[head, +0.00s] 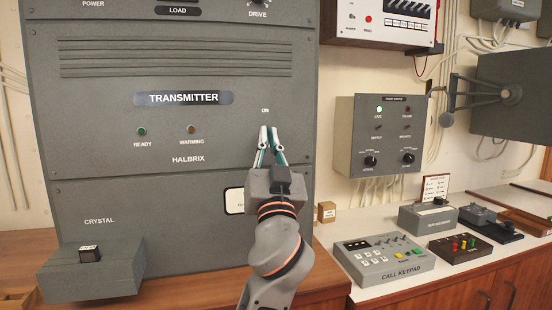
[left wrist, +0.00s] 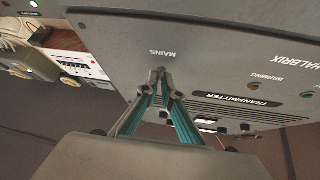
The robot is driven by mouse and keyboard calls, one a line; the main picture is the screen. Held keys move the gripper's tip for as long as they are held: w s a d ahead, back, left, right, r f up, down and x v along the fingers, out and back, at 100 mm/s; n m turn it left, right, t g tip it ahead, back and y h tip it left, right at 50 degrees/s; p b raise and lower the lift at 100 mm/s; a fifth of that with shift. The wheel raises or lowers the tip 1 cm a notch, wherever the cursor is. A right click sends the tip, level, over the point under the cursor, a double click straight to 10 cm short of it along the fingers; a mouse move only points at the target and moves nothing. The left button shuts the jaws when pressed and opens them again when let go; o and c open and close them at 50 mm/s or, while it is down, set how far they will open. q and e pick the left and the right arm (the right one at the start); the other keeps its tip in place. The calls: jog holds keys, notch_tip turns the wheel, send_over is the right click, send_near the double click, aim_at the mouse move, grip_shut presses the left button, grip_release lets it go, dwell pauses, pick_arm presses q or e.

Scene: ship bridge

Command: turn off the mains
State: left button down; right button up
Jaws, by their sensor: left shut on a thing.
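The grey transmitter panel (head: 105,155) stands upright at the left in the head view and also shows in the left wrist view (left wrist: 220,70). The word ON is printed on it just above my left gripper (head: 269,136). In the left wrist view a MAINS label sits right by the fingertips of my left gripper (left wrist: 161,76). The fingers are closed together at the panel face, shut on the mains switch, which the fingertips mostly hide. I cannot see which way its lever points. My right gripper is not in view.
A crystal box (head: 90,272) juts out at the lower left of the transmitter. A grey power supply box (head: 365,135) hangs on the wall to the right. A call keypad (head: 380,262) and other devices stand on the right counter. Space before the panel's left part is clear.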

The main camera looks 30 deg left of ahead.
pick_arm(q)
jog(key=t+b, duration=0.1)
jog(key=b, duration=0.1)
jog(key=f+m+t+b, duration=0.1)
jog(key=t+b, duration=0.1)
jog(key=shift+w+a+f+y+b, duration=0.2)
jog(key=shift+w+y+b, duration=0.1)
jog(key=shift+y+b, duration=0.1)
pick_arm(e)
jog(key=shift+w+a+f, duration=0.3)
jog(key=shift+w+a, duration=0.3)
jog(key=shift+w, duration=0.25)
pick_arm(q)
jog(key=shift+s+r, duration=0.1)
jog(key=shift+r, duration=0.2)
pick_arm(e)
jog(key=shift+w+r+y, duration=0.1)
jog(key=shift+r+y, duration=0.05)
jog(key=shift+y, duration=0.15)
pick_arm(q)
jog(key=c, duration=2.2)
grip_release()
jog(key=shift+c, duration=0.2)
pick_arm(e)
jog(key=shift+a, duration=0.1)
pick_arm(q)
jog(key=v, duration=1.2)
